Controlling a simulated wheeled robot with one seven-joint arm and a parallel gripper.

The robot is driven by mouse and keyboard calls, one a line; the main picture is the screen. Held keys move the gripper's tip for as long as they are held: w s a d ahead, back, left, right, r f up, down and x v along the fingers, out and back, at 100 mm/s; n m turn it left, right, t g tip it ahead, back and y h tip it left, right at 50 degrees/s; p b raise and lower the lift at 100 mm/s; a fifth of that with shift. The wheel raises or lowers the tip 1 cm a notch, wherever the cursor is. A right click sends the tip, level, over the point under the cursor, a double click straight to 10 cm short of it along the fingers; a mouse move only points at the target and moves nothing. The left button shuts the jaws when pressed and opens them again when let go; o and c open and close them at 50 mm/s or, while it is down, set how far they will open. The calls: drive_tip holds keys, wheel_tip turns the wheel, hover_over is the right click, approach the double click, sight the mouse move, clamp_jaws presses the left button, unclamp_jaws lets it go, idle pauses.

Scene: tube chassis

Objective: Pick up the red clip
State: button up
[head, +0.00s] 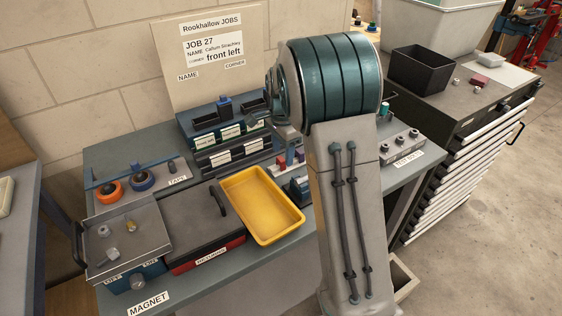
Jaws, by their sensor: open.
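My gripper (272,122) shows only in part, at the left of my big teal wrist joint. It is open, above the bench and in front of the dark bins. It is apart from the red piece, up and to its left in the picture. My arm hides the bench to the right of the red piece.
A yellow tray (262,204) stands empty at the bench front. Left of it are a lidded returns box (207,228), a magnet tray (124,238) and tape rolls (141,179). A job board (213,70) stands behind. A drawer cabinet (462,150) carries a black bin (421,68).

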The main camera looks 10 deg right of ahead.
sight(281, 159)
drive_tip(key=shift+w+a+f, duration=0.1)
drive_tip(key=shift+a+f, duration=0.1)
drive_tip(key=shift+f, duration=1.65)
drive_tip(key=c, duration=1)
drive_tip(key=shift+c, duration=0.2)
